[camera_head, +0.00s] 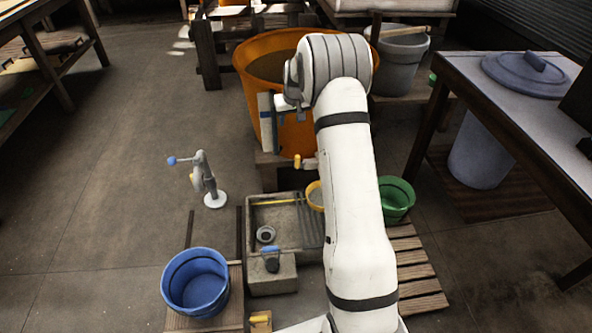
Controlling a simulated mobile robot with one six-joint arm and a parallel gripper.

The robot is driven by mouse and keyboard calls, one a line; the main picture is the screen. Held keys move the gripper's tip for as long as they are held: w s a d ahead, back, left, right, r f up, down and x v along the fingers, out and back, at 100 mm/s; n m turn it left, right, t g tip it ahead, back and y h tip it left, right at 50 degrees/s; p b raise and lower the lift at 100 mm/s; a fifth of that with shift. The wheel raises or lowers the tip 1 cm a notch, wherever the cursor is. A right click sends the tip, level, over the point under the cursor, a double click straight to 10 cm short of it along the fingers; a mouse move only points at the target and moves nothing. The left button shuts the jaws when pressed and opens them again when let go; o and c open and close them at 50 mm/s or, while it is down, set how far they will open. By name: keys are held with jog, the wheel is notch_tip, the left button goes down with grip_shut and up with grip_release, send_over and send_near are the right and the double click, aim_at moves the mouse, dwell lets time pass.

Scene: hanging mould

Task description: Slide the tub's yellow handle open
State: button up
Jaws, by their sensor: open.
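The large orange tub (262,62) stands at the back centre, partly covered by my arm. A small yellow handle (298,162) shows low at the tub's front, just left of my white arm. A pale fitting runs right from the handle behind the arm. My arm rises from the bottom edge and bends in front of the tub. I cannot tell whether anything touches the handle.
A stone basin (272,212) and a yellow bowl (315,196) lie below the handle. A blue bucket (196,283) stands front left, a green bucket (398,199) right of my arm. A small stand (206,182) stands left. A table (500,95) bounds the right; left floor is open.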

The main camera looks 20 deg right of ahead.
jog(key=b, duration=0.6)
send_near(297, 156)
jog(key=x, duration=0.5)
jog(key=shift+s+f, duration=0.15)
jog(key=shift+s, duration=0.1)
jog(key=b+x, duration=0.3)
jog(key=x, duration=0.4)
jog(key=shift+w+d+f, duration=0.15)
jog(key=shift+w, duration=0.1)
jog(key=shift+t, duration=0.3)
grip_shut()
